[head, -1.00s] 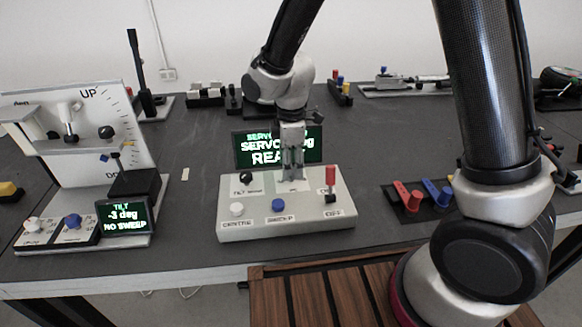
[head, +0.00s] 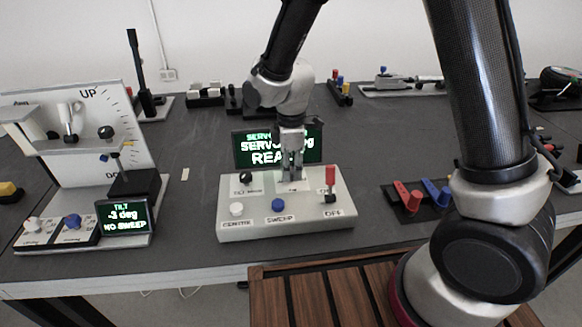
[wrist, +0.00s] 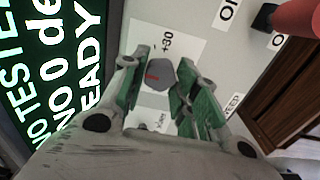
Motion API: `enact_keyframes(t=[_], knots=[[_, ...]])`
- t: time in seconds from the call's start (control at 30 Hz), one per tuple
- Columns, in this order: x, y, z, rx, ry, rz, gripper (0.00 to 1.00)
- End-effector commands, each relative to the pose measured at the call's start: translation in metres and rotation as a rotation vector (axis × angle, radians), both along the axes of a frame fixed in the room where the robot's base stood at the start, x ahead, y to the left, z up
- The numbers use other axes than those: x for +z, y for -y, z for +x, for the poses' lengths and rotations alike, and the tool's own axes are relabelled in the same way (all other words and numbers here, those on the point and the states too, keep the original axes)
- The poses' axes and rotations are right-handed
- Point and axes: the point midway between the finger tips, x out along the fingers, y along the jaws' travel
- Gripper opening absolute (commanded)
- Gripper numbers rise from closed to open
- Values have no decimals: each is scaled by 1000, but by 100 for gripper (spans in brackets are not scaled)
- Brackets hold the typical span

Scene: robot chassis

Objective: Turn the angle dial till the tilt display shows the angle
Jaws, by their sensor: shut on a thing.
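The angle dial (wrist: 158,76) is a grey knob with a red mark, on the light tester box (head: 270,222). The wrist view shows it between the fingers of my gripper (wrist: 160,85), which are closed on it. In the head view my gripper (head: 291,172) points down at the back of the box and hides the dial. The tilt display (head: 124,216) at left reads "TILT -3 deg NO SWEEP". The tester screen (head: 255,150) behind my gripper is partly hidden and shows "SERVO", "deg" and "READY" in part.
The box also carries a black knob (head: 246,178), a white button (head: 237,209), a blue button (head: 278,205) and a red-handled switch (head: 331,182). The tilt rig (head: 110,150) stands left. Red and blue levers (head: 422,196) lie right. Bare table separates them.

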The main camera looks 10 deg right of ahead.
Motion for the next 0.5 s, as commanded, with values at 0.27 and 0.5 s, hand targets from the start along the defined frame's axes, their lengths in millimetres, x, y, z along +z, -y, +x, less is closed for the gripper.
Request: enact_keyframes(t=[0.27,0.5], knots=[[0,0,0,-149,1,0,6],[0,0,0,-365,1,1,6]])
